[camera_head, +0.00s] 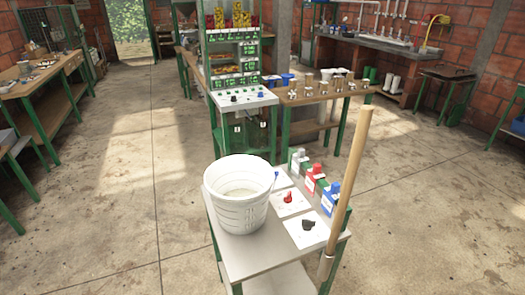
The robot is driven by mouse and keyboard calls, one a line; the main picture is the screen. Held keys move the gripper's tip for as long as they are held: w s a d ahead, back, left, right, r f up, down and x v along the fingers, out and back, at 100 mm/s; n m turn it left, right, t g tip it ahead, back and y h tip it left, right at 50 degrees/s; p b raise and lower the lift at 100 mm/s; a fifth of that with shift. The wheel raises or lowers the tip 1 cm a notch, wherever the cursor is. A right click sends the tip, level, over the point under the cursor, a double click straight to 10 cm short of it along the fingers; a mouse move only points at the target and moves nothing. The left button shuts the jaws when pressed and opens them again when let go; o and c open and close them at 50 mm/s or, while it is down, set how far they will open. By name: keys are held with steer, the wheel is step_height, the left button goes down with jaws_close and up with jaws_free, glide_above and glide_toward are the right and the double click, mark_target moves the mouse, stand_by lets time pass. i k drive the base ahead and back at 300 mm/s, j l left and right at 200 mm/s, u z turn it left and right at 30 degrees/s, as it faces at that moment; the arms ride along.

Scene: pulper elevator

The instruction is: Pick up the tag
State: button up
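Small coloured pieces lie on white cards on the small near table (250,257). A red piece (288,198) rests on the middle card (283,208). A black piece (308,224) rests on the nearest card (303,237). A small blue piece shows by the far card, partly hidden behind the white bucket (238,205). I cannot tell which of these, if any, is the tag. My gripper is not in view.
Bottles with grey-white, red (315,178) and blue (331,197) parts line the table's right side. A long wooden handle (350,175) stands at its right edge. A green-framed machine (240,90) and a bench (325,92) stand behind. The floor on the left is clear.

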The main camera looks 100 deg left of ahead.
mark_target(300, 158)
steer(key=u, duration=2.2)
steer(key=z, duration=1.85)
steer(key=u, duration=1.85)
steer(key=i+j, duration=0.2)
steer(key=j, duration=0.15)
steer(key=i+j, duration=0.2)
steer(key=j, duration=0.2)
steer(key=i+j, duration=0.2)
steer(key=j, duration=0.15)
steer(key=i+j, duration=0.15)
steer(key=j, duration=0.2)
